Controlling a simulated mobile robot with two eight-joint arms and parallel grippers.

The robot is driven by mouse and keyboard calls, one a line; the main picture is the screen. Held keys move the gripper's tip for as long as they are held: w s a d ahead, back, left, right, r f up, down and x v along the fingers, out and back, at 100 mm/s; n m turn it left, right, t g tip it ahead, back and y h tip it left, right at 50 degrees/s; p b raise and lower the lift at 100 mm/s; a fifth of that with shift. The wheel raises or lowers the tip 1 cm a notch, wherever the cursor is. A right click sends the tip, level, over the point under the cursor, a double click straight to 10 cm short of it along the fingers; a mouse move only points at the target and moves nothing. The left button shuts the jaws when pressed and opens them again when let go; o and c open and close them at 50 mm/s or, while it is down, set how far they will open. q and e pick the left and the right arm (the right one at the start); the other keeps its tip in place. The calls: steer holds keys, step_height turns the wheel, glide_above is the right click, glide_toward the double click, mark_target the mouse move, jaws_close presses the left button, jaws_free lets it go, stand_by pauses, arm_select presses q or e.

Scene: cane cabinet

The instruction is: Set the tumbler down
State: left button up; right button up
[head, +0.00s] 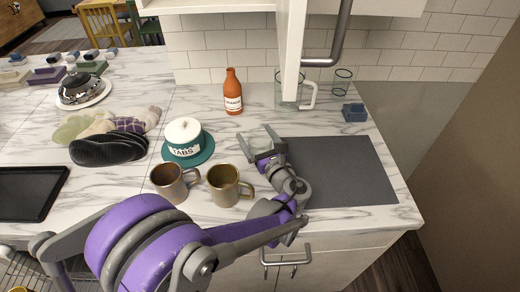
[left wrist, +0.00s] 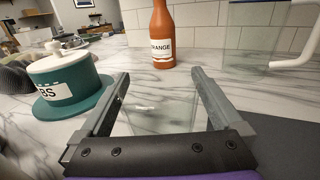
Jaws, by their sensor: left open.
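A clear glass tumbler (head: 262,145) stands between the fingers of my left gripper (head: 266,152), just left of the dark grey mat. In the left wrist view the faint, see-through tumbler (left wrist: 165,108) shows between the two spread fingers of the gripper (left wrist: 160,92). The gripper is open, with a finger on each side of the glass. The tumbler looks upright on or close to the marble counter; its base is mostly hidden by the gripper. My right gripper is not in view.
Two brown mugs (head: 224,187) and a teal canister (head: 185,140) stand left of the gripper. Behind are an orange bottle (head: 233,92), a glass pitcher (head: 289,93), another clear glass (head: 342,83) and a small blue object (head: 354,112). The dark mat (head: 342,172) is clear.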

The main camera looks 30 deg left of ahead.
arm_select(q)
steer(key=shift+a, duration=0.1)
steer(key=c, duration=1.4)
